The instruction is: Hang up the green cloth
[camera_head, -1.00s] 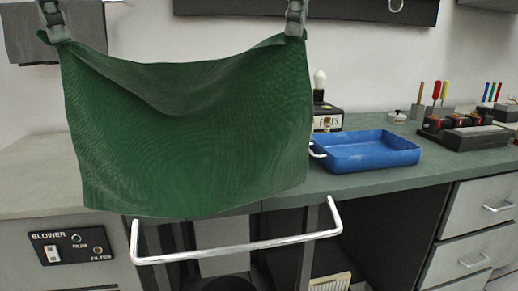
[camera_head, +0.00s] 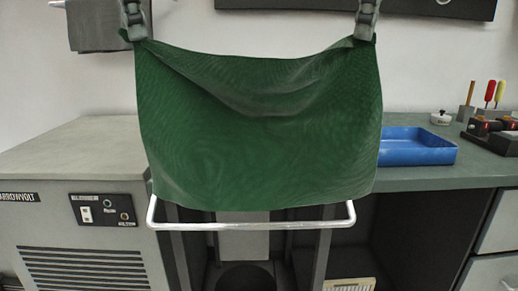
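The green cloth (camera_head: 258,125) hangs spread between my two grippers in the head view, sagging a little along its top edge. My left gripper (camera_head: 135,33) is shut on its upper left corner. My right gripper (camera_head: 365,33) is shut on its upper right corner. The cloth's lower edge is at the white bar (camera_head: 250,226) on the front of the bench in the picture. I cannot tell whether the cloth touches the bar.
A blue tray (camera_head: 415,147) stands on the green-grey worktop (camera_head: 430,180) to the right. Tool holders (camera_head: 489,115) stand at the far right. A grey cabinet with a control panel (camera_head: 103,210) is at the left. A dark grey cloth (camera_head: 92,24) hangs on a wall rail.

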